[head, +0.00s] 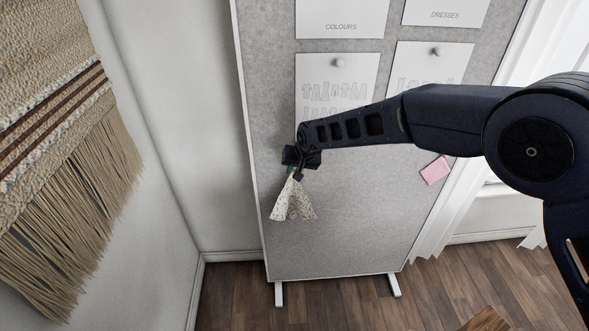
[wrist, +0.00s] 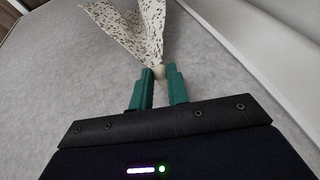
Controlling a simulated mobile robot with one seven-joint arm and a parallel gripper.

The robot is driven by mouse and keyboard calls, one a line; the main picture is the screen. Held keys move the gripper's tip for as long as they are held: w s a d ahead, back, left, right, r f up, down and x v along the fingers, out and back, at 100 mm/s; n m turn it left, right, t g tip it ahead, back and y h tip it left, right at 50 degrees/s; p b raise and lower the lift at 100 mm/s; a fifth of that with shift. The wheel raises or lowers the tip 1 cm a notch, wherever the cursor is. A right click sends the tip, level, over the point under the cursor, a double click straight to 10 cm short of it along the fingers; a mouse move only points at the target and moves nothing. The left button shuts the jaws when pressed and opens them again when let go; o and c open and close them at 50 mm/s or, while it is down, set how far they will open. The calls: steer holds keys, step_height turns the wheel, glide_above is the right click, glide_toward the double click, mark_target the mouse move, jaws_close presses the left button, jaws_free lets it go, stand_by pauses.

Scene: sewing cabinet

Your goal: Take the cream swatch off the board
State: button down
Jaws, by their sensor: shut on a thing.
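The cream swatch (head: 293,203) is a speckled piece of cloth that hangs gathered at its top, in front of the lower left of the grey board (head: 345,225). My gripper (head: 298,172) is at its upper end. In the wrist view the green fingers of my gripper (wrist: 160,82) are shut at the gathered end of the swatch (wrist: 132,28), by a small pale round piece (wrist: 159,72) that looks like a pin head. The cloth fans out beyond the fingertips. I cannot tell whether the swatch still touches the board.
A pink swatch (head: 435,170) is on the board's right side. Paper sheets (head: 340,78) with pins cover the upper board, partly behind my arm. A fringed wall hanging (head: 55,200) is at the left. The lower board is bare.

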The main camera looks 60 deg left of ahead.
steer(key=shift+d, duration=0.1)
steer(key=s+d, duration=0.3)
steer(key=d, duration=0.6)
steer(key=shift+s, duration=0.4)
